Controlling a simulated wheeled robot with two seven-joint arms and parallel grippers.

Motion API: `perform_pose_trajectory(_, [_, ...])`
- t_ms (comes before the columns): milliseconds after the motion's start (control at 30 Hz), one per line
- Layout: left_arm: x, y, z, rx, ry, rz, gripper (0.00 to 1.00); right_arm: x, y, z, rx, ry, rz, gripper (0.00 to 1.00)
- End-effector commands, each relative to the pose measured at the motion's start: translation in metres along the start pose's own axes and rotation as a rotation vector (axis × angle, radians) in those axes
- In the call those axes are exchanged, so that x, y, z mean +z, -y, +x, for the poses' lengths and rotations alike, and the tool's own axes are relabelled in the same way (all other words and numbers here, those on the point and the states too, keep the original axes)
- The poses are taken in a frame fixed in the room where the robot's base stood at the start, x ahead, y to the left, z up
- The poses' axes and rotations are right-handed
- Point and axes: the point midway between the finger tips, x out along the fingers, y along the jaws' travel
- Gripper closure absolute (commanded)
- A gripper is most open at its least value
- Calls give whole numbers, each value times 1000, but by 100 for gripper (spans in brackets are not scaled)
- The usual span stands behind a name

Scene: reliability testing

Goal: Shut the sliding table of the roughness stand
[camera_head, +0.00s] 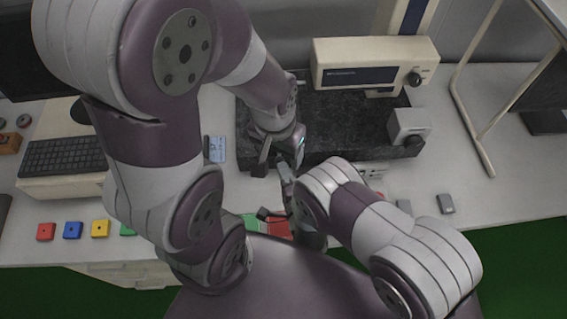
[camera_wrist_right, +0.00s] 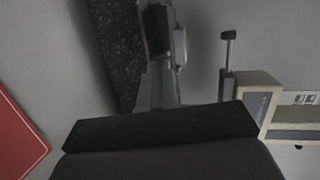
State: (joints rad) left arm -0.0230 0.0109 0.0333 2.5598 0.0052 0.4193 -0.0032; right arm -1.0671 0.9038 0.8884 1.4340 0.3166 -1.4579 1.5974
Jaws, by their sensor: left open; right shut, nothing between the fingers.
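The roughness stand has a dark speckled granite base (camera_head: 345,118) at the back of the bench, with a cream unit (camera_head: 420,55) on it and a grey block with a black knob (camera_head: 408,124) at its right. I cannot make out the sliding table for certain; my arms cover the stand's front left part. My left gripper (camera_head: 278,160) points down at the granite's front left edge, open. My right gripper (camera_head: 276,202) is just in front of it, shut and empty. In the right wrist view the granite (camera_wrist_right: 115,45) shows beyond the gripper's fingers.
A red pad (camera_head: 280,228) lies near the front edge, and shows in the wrist view (camera_wrist_right: 16,140). A small cream device (camera_head: 372,170) and grey blocks (camera_head: 446,203) lie right of it. Coloured blocks (camera_head: 73,230) and a keyboard (camera_head: 60,155) are left. The right bench is mostly clear.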

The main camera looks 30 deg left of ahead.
Motion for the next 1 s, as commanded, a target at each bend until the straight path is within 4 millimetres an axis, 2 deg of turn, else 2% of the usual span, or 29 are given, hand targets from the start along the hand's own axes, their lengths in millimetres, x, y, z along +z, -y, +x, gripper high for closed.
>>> perform_pose_trajectory(367, [0,0,2,0,0,0,33,0,-1,2,-1,0,1,100])
perform_pose_trajectory(700, [5,0,42,0,0,0,33,-12,7,61,-3,-1,3,100])
perform_pose_trajectory(800, [5,0,44,0,0,0,33,-14,11,68,-2,-1,1,100])
perform_pose_trajectory(1000, [5,0,42,0,0,0,33,-14,15,69,-4,-1,1,100])
